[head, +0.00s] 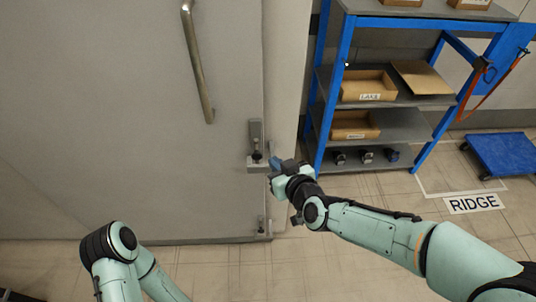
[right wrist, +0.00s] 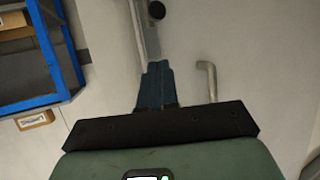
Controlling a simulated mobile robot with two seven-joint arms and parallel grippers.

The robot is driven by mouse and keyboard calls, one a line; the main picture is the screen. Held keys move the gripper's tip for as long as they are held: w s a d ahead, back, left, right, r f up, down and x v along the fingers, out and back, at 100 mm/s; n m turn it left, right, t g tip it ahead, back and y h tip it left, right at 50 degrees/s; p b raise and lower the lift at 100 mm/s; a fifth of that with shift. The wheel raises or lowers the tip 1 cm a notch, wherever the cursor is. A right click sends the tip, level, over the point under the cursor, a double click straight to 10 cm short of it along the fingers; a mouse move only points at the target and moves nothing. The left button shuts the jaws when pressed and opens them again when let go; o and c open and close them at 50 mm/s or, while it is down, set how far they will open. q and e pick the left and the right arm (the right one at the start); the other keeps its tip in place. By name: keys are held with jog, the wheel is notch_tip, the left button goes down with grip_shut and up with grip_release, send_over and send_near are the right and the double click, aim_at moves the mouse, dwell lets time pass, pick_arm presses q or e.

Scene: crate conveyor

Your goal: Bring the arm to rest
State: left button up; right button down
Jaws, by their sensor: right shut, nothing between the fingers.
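My right arm reaches in from the lower right of the head view. Its gripper (head: 276,163) is beside the metal latch (head: 256,133) near the edge of the grey door (head: 130,110). I cannot tell whether it touches the latch. In the right wrist view the two dark blue fingers (right wrist: 157,72) are together with nothing between them. My left arm shows folded at the lower left of the head view; its gripper is out of view.
A long metal handle (head: 198,62) is on the door. A blue-framed shelf (head: 342,50) with cardboard boxes (head: 367,87) stands right of the door. A blue flat cart (head: 503,153) is at the far right.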

pick_arm(q)
jog(key=shift+r, duration=0.3)
pick_arm(e)
jog(key=shift+v, duration=1.05)
jog(key=s+d+f+m+g+h+p, duration=0.1)
jog(key=s+d+f+g, duration=0.1)
jog(key=f, duration=0.7)
jog(key=s+d+f+m+g+h, duration=0.1)
jog(key=s+d+f+g, duration=0.1)
jog(key=f, duration=0.6)
jog(key=s+d+f+m+g+h+p, duration=0.1)
jog(key=s+d+f+g, duration=0.1)
jog(key=f, duration=0.7)
pick_arm(q)
jog(key=r, duration=0.1)
jog(key=w+r, duration=0.1)
jog(key=r+p, duration=0.1)
jog(key=shift+w, duration=0.25)
pick_arm(e)
jog(key=s+f+m+g, duration=0.2)
jog(key=s+f, duration=0.5)
jog(key=s, duration=0.4)
jog(key=s+f+m+g+y, duration=0.1)
jog(key=s+f+m+g, duration=0.2)
jog(key=s+f+g, duration=0.2)
jog(key=s+f, duration=0.3)
jog(key=s, duration=0.3)
jog(key=shift+s+d+f+g+y, duration=0.25)
jog(key=shift+s+g+y, duration=0.05)
jog(key=shift+s, duration=0.1)
